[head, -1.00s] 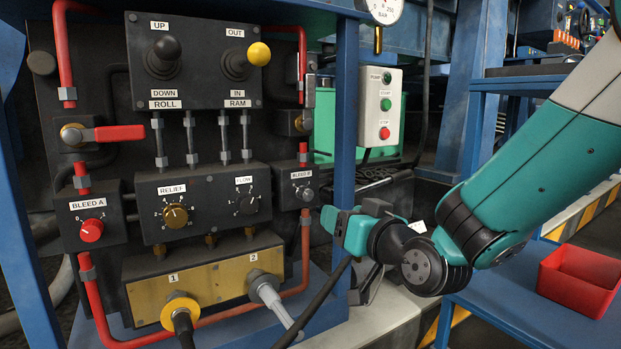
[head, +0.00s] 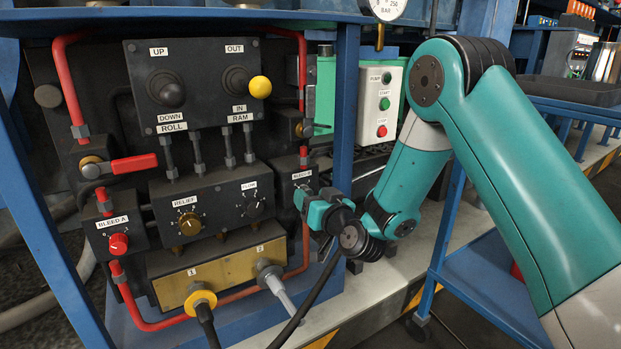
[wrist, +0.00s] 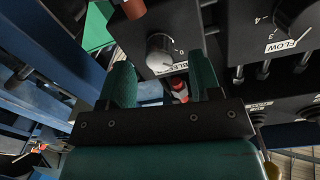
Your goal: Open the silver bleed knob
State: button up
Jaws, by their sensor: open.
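The silver bleed knob (wrist: 160,48) sits on the dark box labelled BLEED B (head: 302,174) on the right side of the panel. In the wrist view it lies just beyond my gripper's fingertips, roughly centred in the gap between them. My gripper (wrist: 163,75) is open with nothing between its fingers. In the head view my gripper (head: 309,204) is in front of the BLEED B box and hides most of the knob. I cannot tell from the frames whether the fingers touch the box.
The red BLEED A knob (head: 119,243), RELIEF knob (head: 189,223) and FLOW knob (head: 253,207) are to the left. A blue post (head: 346,110) stands just right of the box. Red pipe (head: 303,245) and a black hose (head: 312,300) run below.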

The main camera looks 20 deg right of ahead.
jog(key=shift+w+a+p, duration=0.15)
jog(key=shift+w+p, duration=0.6)
jog(key=c, duration=0.9)
jog(key=shift+c, duration=0.2)
